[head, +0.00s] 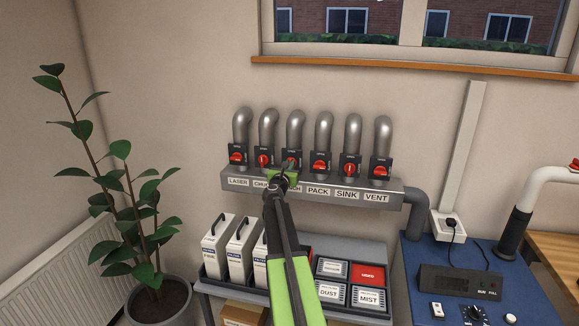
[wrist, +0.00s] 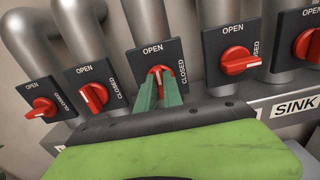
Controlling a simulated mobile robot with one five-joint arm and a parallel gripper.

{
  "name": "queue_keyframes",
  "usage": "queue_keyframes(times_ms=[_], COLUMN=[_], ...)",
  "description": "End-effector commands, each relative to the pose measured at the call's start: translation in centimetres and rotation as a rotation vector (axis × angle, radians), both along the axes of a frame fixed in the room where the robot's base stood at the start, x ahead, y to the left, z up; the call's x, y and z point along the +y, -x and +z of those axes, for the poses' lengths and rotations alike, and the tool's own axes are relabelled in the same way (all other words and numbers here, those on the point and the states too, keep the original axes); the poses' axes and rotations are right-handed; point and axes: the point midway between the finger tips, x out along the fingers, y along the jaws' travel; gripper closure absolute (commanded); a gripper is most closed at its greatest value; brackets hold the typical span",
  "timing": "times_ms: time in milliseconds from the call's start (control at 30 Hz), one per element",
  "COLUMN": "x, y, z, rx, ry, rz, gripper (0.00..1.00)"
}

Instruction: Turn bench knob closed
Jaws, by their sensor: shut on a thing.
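A row of red knobs on black plates stands on a grey duct. The third knob from the left shows in the head view (head: 291,161) and in the wrist view (wrist: 160,72). Its label is mostly hidden behind my arm, so I cannot read it in full. My gripper (wrist: 160,82) has its green fingers on either side of this third knob's handle, shut on it. The handle stands roughly upright, its pale pointer towards OPEN; CLOSED is on the plate's right side. In the head view my gripper (head: 289,172) reaches up from below.
The second knob (wrist: 93,97) is close on the left. The PACK knob (wrist: 240,61) on the right points towards CLOSED. A potted plant (head: 145,240) stands left, a blue bench (head: 440,255) right.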

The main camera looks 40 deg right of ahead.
Motion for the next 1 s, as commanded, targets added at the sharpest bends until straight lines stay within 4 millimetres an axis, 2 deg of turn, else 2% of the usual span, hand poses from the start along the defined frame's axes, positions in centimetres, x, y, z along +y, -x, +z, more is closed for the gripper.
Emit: queue_keyframes(times_ms=[267, 1000], x=[0.28, 0.19], y=[0.00, 0.20], z=[-0.14, -0.33], rx=[-0.133, -0.723], ry=[-0.085, -0.452], rz=[0.003, 0.004], gripper=[1.00, 1.00])
